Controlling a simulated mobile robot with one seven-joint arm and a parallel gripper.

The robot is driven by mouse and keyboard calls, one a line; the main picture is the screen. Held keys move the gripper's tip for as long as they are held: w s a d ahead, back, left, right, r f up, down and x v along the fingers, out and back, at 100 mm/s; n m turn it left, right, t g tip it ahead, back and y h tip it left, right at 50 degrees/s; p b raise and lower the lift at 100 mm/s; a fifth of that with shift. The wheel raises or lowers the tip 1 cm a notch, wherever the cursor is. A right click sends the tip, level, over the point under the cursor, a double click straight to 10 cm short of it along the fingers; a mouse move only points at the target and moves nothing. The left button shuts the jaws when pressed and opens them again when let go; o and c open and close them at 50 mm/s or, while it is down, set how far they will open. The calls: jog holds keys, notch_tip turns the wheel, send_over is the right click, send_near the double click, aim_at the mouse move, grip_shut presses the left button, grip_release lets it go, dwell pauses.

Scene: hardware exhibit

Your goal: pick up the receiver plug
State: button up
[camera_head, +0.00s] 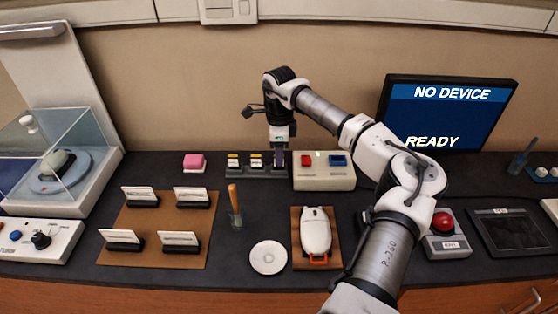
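My gripper (280,146) points straight down at the right end of a low dark rack (245,171) at the back of the counter. No label shows which piece is the receiver plug.
A cream box (324,182) with red and blue parts stands close right of the rack. A pink block (194,162) lies to its left. A monitor (446,113) reads "NO DEVICE" and "READY". A brown board (158,253) with card holders and a white mouse-shaped device (315,230) are in front.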

jog(key=shift+f, duration=1.45)
jog(key=shift+c, duration=0.4)
grip_shut()
jog(key=shift+r, duration=0.15)
